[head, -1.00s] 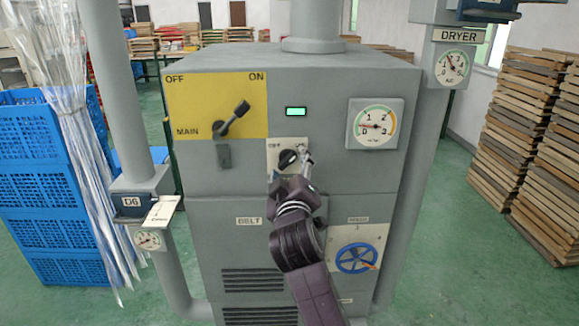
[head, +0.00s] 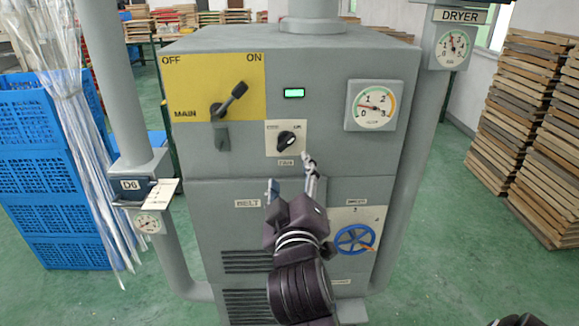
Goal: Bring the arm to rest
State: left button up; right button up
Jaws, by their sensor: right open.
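My right gripper (head: 291,184) is in front of the grey machine cabinet (head: 220,240), below the black rotary knob (head: 286,141) on its small white plate. Its fingers are apart, with nothing between them, and clear of the knob. The gripper covers part of the panel to the right of the BELT label (head: 248,203). The main switch lever (head: 232,98) on the yellow plate tilts up and right, toward ON. A small lamp (head: 294,93) glows green. My left gripper is not in view.
A blue handwheel (head: 355,239) is right of my arm, and a gauge (head: 376,105) is above it. Pipes flank the cabinet. Blue crates (head: 45,170) stand on the left, stacked wooden trays (head: 535,125) on the right. Green floor (head: 440,230) is open at the right.

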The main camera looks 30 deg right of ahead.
dwell(0.6)
jog(key=w+a+f+n+g+y+b, duration=0.1)
jog(key=w+a+f+y, duration=0.15)
jog(key=f, duration=0.65)
jog(key=w+a+f+n+y, duration=0.1)
jog(key=w+a+f+n, duration=0.15)
jog(key=f, duration=0.65)
jog(key=w+a+f+g+y+b, duration=0.1)
jog(key=w+a+f+y, duration=0.2)
jog(key=f, duration=0.6)
jog(key=s+a+f+g+y+b, duration=0.1)
jog(key=s+a+f+g, duration=0.15)
jog(key=f, duration=0.95)
jog(key=s+a+f+g+y+b, duration=0.1)
jog(key=s+a+f, duration=0.15)
jog(key=f, duration=0.95)
jog(key=s+f+g+b, duration=0.1)
jog(key=s+f+g, duration=0.3)
jog(key=s+f, duration=1.5)
jog(key=s+d+f+m+g, duration=0.1)
jog(key=s+f, duration=0.4)
jog(key=s, duration=0.3)
jog(key=s+d+f+m+g+b, duration=0.1)
jog(key=s+d+f+g, duration=0.1)
jog(key=s+f, duration=0.3)
jog(key=s+d+f+m+g, duration=0.1)
jog(key=s+f, duration=0.4)
jog(key=s, duration=0.8)
jog(key=shift+d+f+m+g+y+b, duration=0.35)
jog(key=shift+d+g, duration=0.1)
